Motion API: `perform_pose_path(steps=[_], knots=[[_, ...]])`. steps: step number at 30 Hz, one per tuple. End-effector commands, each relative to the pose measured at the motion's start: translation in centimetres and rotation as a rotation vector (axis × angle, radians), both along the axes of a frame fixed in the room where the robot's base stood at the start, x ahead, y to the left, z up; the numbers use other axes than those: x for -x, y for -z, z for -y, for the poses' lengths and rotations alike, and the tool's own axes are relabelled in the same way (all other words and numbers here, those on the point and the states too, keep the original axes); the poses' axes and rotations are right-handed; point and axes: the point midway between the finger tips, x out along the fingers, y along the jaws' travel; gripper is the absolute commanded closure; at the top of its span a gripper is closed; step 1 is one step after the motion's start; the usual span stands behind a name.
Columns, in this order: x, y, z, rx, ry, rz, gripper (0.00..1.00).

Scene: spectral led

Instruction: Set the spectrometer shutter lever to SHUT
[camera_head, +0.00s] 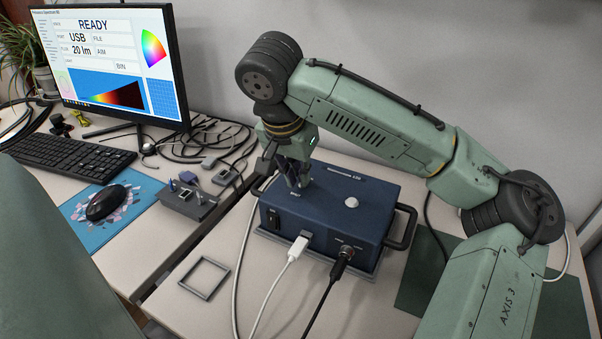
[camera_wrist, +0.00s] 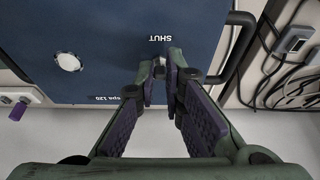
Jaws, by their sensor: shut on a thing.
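The spectrometer is a dark blue box (camera_head: 325,222) on the desk, and its top also fills much of the wrist view (camera_wrist: 100,30). My gripper (camera_head: 298,183) reaches down to the left part of the box's top. In the wrist view my gripper (camera_wrist: 163,78) has its purple-padded fingers close together just beside the upside-down SHUT label (camera_wrist: 168,38). They are shut on the shutter lever, which the fingertips hide almost wholly. Which way the lever points cannot be told. A round white knob (camera_head: 351,202) stands on the top, apart from my gripper.
A white cable (camera_head: 270,290) and a black cable (camera_head: 325,295) plug into the box's front. A dark handle (camera_head: 404,228) sticks out at its right end. A small grey frame (camera_head: 204,277) lies at front left. The monitor (camera_head: 110,60) stands at back left, reading READY.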

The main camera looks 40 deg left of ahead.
Motion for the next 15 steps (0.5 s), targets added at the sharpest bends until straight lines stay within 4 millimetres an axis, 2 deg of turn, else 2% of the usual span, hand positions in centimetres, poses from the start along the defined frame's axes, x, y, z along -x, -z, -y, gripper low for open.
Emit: perform_pose_path(steps=[6, 15], knots=[[0.49, 0.31, 0.09, -0.026, -0.003, 0.107, 1.00], [0.66, 0.30, 0.16, -0.038, 0.000, 0.165, 1.00]])
